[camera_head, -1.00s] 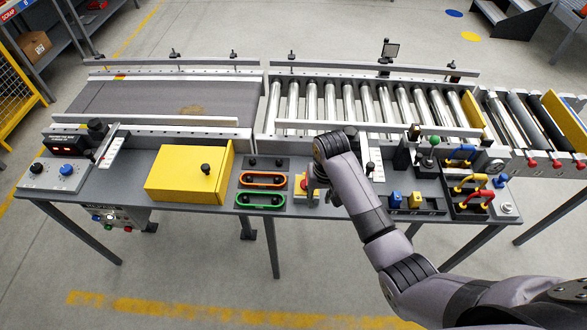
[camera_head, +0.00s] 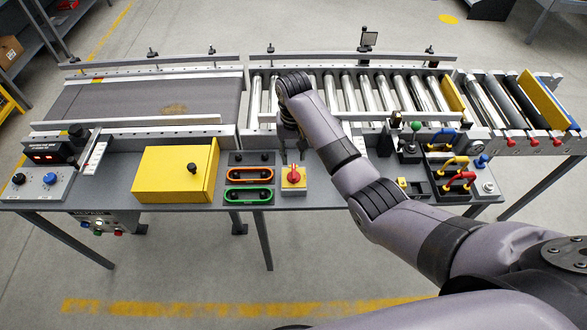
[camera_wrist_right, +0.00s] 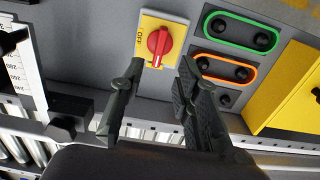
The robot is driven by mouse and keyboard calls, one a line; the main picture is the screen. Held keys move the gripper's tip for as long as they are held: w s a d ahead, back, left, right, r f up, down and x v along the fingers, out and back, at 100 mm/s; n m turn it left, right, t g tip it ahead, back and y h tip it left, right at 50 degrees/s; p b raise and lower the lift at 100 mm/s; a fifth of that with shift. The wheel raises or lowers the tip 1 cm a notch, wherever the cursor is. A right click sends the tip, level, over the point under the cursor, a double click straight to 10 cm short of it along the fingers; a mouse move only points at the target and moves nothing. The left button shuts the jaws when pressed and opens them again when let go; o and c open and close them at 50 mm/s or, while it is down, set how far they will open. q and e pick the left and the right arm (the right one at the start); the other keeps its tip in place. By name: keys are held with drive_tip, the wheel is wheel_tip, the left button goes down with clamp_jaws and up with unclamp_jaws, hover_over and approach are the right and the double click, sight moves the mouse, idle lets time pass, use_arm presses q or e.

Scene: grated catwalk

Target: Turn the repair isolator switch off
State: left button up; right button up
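The repair isolator switch is a red rotary knob (camera_head: 293,174) on a yellow plate on the bench's front panel, right of two oval handles. In the right wrist view the knob (camera_wrist_right: 159,43) sits on its yellow plate (camera_wrist_right: 164,20), with the word OFF on the plate's left side. The knob's grip bar lies nearly upright in that view, slightly tilted. My right gripper (camera_wrist_right: 158,80) is open and empty, its fingers spread either side of the knob's line but apart from it. In the head view this gripper (camera_head: 292,150) is just behind the switch, partly hidden by my wrist. My left gripper is out of view.
Orange (camera_head: 251,174) and green (camera_head: 249,195) oval handles lie left of the switch, then a yellow box (camera_head: 176,175). A roller conveyor (camera_head: 350,92) runs behind the bench.

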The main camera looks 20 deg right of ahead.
sight(294, 171)
wheel_tip(294, 171, down, 8)
drive_tip(key=shift+f, duration=0.2)
clamp_jaws()
idle(0.4)
